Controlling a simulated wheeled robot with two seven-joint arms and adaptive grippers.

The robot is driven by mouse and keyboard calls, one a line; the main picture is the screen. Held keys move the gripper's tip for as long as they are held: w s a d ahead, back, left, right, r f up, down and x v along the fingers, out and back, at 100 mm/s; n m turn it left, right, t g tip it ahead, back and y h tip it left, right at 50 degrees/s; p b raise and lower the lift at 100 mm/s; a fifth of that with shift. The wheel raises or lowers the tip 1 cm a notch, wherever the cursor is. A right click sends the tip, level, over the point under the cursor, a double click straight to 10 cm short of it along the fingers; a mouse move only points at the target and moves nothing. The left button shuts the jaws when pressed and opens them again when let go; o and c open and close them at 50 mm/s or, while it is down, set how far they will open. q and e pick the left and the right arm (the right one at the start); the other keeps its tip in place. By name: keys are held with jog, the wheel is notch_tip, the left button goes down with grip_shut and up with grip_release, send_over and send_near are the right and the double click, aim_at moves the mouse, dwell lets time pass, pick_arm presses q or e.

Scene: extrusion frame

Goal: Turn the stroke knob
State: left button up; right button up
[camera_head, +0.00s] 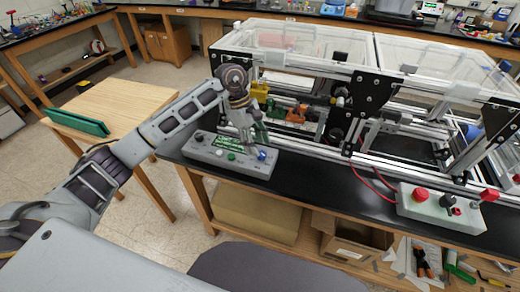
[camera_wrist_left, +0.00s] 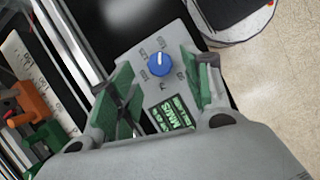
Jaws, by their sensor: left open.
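The blue knob (camera_head: 262,155) sits on the right end of a grey control box (camera_head: 228,165) at the bench's front edge. In the left wrist view the knob (camera_wrist_left: 159,63) has a white pointer line and small printed marks around it. I cannot read whether it is labelled stroke. My left gripper (camera_head: 252,142) is open above the box. In the wrist view its green-padded fingers (camera_wrist_left: 163,75) are spread to either side of the knob, with gaps between. I cannot tell how high the tips are above it. My right gripper is out of view.
An extrusion frame (camera_head: 366,150) with clear covers stands behind the box. A second control box (camera_head: 440,207) with a red button stands at the right, with red cables beside it. A wooden table (camera_head: 130,105) with a green tray (camera_head: 77,122) is at the left.

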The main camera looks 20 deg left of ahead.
aim_at(261, 153)
pick_arm(q)
jog(key=shift+s+d+f, duration=0.1)
jog(key=shift+d+f, duration=0.15)
jog(key=shift+f, duration=0.3)
jog(key=shift+s+d+f, duration=0.1)
jog(key=shift+d+f, duration=0.15)
jog(key=shift+f, duration=0.4)
jog(key=shift+d+f, duration=0.1)
jog(key=shift+f, duration=0.2)
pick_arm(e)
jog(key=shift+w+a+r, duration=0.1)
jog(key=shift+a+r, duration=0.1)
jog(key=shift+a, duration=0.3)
pick_arm(q)
jog(key=c, duration=1)
jog(key=shift+c, duration=0.2)
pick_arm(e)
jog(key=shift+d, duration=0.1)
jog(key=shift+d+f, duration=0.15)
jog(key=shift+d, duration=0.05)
